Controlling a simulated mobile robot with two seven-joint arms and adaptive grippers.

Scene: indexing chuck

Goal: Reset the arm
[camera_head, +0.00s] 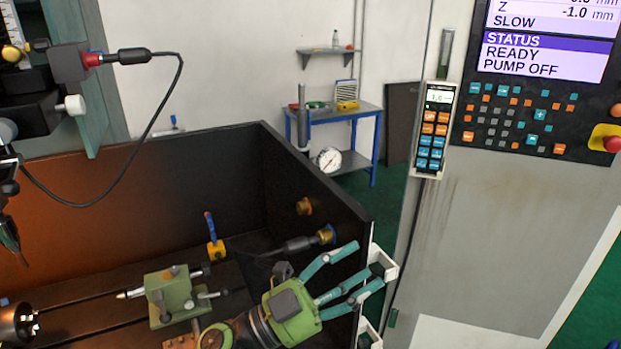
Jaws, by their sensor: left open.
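My left gripper (366,266), with teal fingers on a green body, shows at the lower middle of the head view. Its arm comes up from the bottom edge and the fingers point up and right. The fingers are spread open, and I see nothing held between them. They overlap the right wall of the dark machine tank (318,188) in the picture. The gap between fingers and wall cannot be judged. A dark round chuck-like part (16,322) with bright jaws is cut off at the lower left. My right gripper is not in view.
A green tailstock-like block (172,297) stands left of my gripper. White brackets (386,262) sit just beyond the fingertips. A cable plug (300,245) and a blue-handled valve (215,243) are behind. A control panel (535,120) stands right, a blue table (345,115) behind.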

